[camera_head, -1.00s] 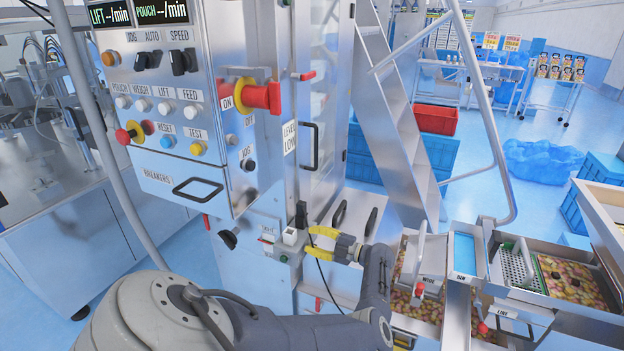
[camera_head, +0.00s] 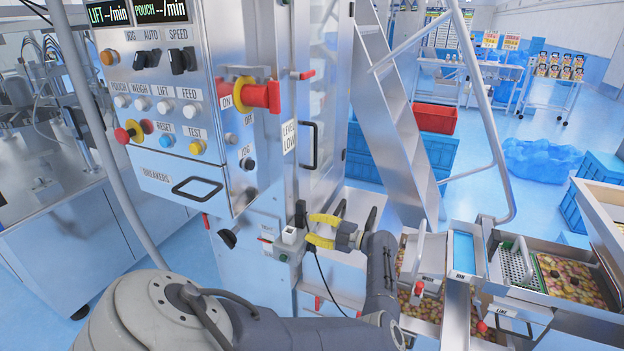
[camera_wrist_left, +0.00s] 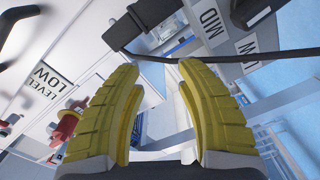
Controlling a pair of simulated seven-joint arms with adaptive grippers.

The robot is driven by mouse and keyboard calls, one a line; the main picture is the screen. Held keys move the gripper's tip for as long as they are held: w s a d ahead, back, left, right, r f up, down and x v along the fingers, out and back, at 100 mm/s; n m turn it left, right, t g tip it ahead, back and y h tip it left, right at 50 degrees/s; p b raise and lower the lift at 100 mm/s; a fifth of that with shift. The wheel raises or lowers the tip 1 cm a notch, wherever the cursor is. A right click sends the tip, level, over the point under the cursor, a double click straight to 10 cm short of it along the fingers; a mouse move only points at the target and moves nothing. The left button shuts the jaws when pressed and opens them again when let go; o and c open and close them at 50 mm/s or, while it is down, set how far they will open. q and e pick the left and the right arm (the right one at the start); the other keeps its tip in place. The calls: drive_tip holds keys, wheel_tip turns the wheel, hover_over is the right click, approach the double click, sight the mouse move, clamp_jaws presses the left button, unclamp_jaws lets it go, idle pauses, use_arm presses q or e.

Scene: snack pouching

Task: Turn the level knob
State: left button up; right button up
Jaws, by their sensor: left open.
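My left gripper (camera_head: 309,229) is open, its two yellow fingers apart with nothing between them. It also shows in the left wrist view (camera_wrist_left: 157,70). In the head view its tips are close to a black upright part (camera_head: 300,213) and a small white-topped box (camera_head: 290,236) on the machine's side. I cannot tell which part is the level knob. My right gripper is not in view.
A LEVEL LOW label (camera_head: 289,137) is on the cabinet above the gripper. A black cable (camera_head: 322,275) hangs below the fingers. The control panel (camera_head: 180,120) stands to the left, and a metal ladder (camera_head: 395,120) and candy bins (camera_head: 570,285) are to the right.

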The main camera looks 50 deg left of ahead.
use_arm(q)
drive_tip(key=w+d+m+t+h, duration=0.1)
drive_tip(key=w+d+m+h, duration=0.1)
drive_tip(key=w+d, duration=0.45)
drive_tip(key=m+t+h, duration=0.2)
drive_tip(key=m, duration=0.7)
approach(316, 247)
drive_tip(key=x, duration=1.1)
drive_tip(key=shift+c, duration=0.5)
clamp_jaws()
